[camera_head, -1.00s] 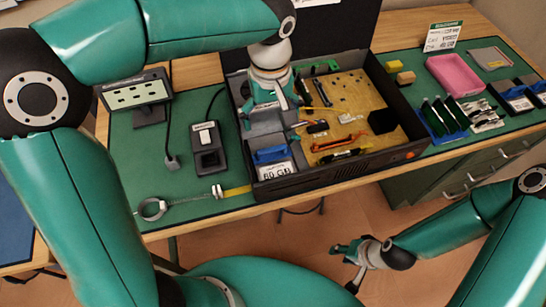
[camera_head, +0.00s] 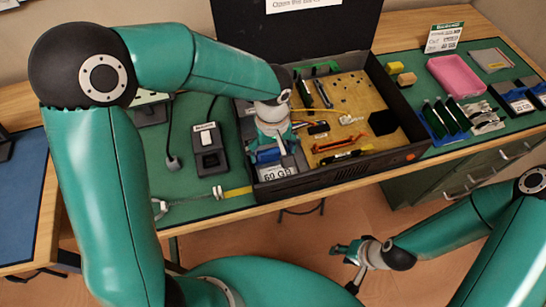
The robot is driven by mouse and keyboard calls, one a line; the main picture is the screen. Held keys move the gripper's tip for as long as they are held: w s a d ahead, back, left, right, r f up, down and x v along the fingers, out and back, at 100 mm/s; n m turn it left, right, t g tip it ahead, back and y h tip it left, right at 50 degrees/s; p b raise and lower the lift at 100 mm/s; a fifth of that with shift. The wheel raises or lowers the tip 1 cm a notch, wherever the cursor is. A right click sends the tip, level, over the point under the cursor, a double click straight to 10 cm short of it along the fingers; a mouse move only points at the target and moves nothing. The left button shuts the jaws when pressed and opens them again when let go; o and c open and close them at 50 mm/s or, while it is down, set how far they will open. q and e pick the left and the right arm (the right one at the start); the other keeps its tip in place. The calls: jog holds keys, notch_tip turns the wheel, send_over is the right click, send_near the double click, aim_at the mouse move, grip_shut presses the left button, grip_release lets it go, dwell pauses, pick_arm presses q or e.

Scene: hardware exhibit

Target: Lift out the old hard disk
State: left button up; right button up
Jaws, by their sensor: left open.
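The old hard disk (camera_head: 278,174), with a white label reading 60 GB and a blue part on top, sits in the front left corner of the open black computer case (camera_head: 340,173). My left gripper (camera_head: 276,153) points down right above the disk's blue part. It is open, and its fingers partly cover the disk; I cannot tell whether they touch it. My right gripper (camera_head: 348,262) hangs in front of the table, low and away from the case; its jaw state is hard to make out.
A pink tray (camera_head: 456,76) and labelled drives (camera_head: 518,103) lie on the green mat at the right, near several upright cards (camera_head: 446,117). A black switch box (camera_head: 209,148) stands left of the case. A wrist strap (camera_head: 190,203) lies at the front left.

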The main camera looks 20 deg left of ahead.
aim_at(273, 150)
pick_arm(q)
jog(key=c, duration=0.6)
jog(key=shift+r, duration=0.15)
jog(key=shift+w+r, duration=0.1)
jog(key=shift+r, duration=0.35)
notch_tip(273, 150, up, 19)
jog(key=shift+p, duration=0.35)
